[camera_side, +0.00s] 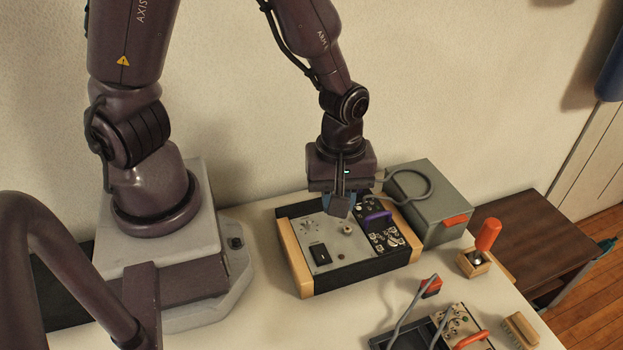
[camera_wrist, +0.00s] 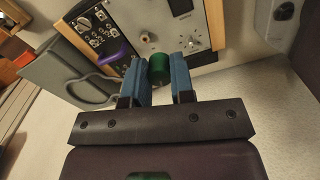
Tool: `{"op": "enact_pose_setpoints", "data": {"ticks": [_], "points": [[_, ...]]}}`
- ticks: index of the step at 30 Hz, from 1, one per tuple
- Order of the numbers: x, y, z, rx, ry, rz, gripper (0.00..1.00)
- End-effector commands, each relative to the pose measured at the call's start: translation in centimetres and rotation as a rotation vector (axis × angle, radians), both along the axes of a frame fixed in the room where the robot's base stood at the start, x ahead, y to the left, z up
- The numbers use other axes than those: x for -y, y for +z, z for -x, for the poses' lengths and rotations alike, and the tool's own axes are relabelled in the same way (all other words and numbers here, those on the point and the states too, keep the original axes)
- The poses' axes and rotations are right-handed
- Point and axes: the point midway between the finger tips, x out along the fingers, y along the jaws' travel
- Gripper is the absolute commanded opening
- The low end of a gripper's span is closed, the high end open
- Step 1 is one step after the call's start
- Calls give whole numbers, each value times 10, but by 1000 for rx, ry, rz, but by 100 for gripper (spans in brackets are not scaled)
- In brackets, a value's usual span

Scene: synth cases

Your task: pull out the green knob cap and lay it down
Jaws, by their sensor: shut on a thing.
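The green knob cap (camera_wrist: 159,69) is a short, dark green cylinder. In the wrist view it sits between the two blue fingers of my gripper (camera_wrist: 161,82), which is shut on it. In the side view my gripper (camera_side: 341,208) points down over the rear part of the control box (camera_side: 328,259), and its fingers hide the cap. The box has a grey panel with wooden end pieces. On the panel a small metal shaft (camera_side: 310,227) stands inside white scale marks, with no cap seen on it. I cannot tell how high the cap is above the panel.
A pale knob (camera_side: 348,230), a black switch (camera_side: 320,254) and a purple handle (camera_side: 378,217) sit on the box. A grey case (camera_side: 436,209) stands right of it.

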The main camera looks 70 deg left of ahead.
Motion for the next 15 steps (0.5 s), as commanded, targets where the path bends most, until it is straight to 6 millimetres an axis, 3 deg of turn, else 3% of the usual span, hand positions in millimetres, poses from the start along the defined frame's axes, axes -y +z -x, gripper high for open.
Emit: {"op": "enact_pose_setpoints", "data": {"ticks": [3,6,12,15], "points": [[52,-20,-24,-3,-183,-1,0],[99,-37,-33,-2,-314,0,0],[185,-63,-32,-1,-494,1,0],[216,-68,-30,0,-543,0,0]]}}
